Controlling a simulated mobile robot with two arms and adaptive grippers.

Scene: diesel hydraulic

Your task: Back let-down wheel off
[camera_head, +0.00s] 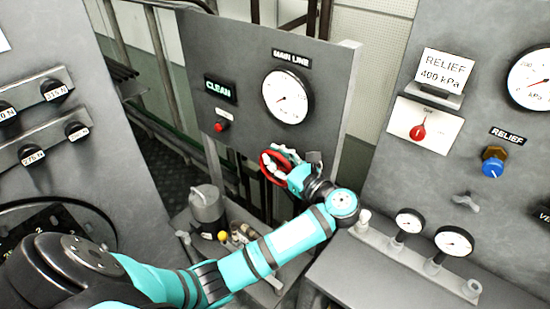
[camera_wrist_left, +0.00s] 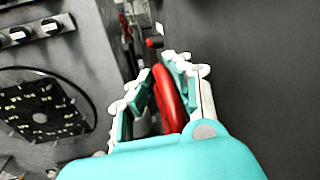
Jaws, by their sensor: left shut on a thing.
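A red handwheel (camera_head: 270,167), likely the let-down wheel, stands below the MAIN LINE gauge (camera_head: 288,96) at the lower edge of the middle panel. My left gripper (camera_head: 283,163) is shut on the wheel's rim. In the left wrist view the red wheel (camera_wrist_left: 171,100) is seen edge-on between the two white and teal fingers of the left gripper (camera_wrist_left: 168,85). The wheel's hub and stem are mostly hidden by the gripper. My right gripper is in neither view.
A red knob (camera_head: 221,126) sits under the CLEAN sign (camera_head: 220,89). The right panel has a red selector (camera_head: 418,132), a blue RELIEF knob (camera_head: 492,168) and a wing handle (camera_head: 466,201). Small gauges (camera_head: 409,221) stand on a ledge below. A grey canister (camera_head: 207,206) stands near my forearm.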

